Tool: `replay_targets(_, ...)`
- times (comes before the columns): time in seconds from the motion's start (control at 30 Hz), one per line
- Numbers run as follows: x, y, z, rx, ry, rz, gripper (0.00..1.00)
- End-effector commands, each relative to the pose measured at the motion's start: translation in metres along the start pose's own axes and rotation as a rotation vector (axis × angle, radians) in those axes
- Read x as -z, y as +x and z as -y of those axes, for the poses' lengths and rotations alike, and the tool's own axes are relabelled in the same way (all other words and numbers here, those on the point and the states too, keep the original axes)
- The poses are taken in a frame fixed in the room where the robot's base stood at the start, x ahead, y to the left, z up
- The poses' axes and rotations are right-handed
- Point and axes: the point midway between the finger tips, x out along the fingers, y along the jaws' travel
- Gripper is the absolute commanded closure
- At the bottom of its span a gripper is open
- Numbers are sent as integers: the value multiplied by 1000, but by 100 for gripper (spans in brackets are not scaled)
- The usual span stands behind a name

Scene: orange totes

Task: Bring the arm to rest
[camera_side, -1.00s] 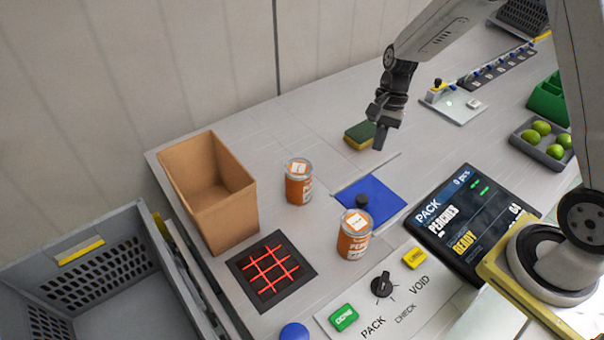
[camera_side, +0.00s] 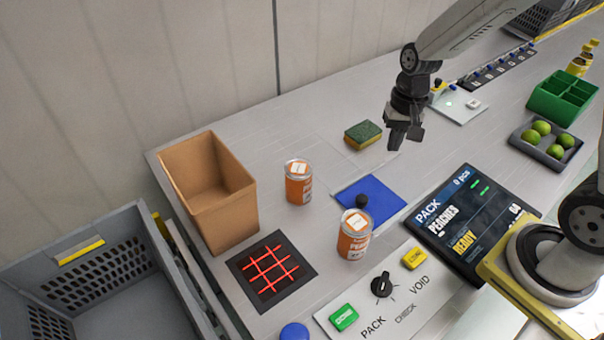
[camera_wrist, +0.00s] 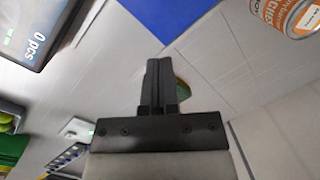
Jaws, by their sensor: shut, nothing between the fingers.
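My gripper (camera_side: 404,142) is in the air over the table, right of the green and yellow sponge (camera_side: 363,134) in the side view. Its fingers are shut together and hold nothing. In the wrist view the shut fingers (camera_wrist: 159,66) point toward the blue mat (camera_wrist: 170,14), and they hide most of the sponge (camera_wrist: 182,88). The gripper touches nothing that I can see.
Two orange cans (camera_side: 299,183) (camera_side: 354,236) stand near the blue mat (camera_side: 375,199). A cardboard box (camera_side: 225,205) stands at left. A screen (camera_side: 470,225), a fruit tray (camera_side: 546,145) and a green bin (camera_side: 563,98) are at right. The table between sponge and screen is mostly clear.

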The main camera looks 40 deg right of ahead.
Motion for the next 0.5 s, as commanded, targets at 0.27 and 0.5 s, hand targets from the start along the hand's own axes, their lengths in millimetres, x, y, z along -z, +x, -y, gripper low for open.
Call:
replay_targets(0.27, -44, -6, -14, -24, -436, -191, 100)
replay_targets(0.5, -61, -7, -20, -36, -620, -266, 100)
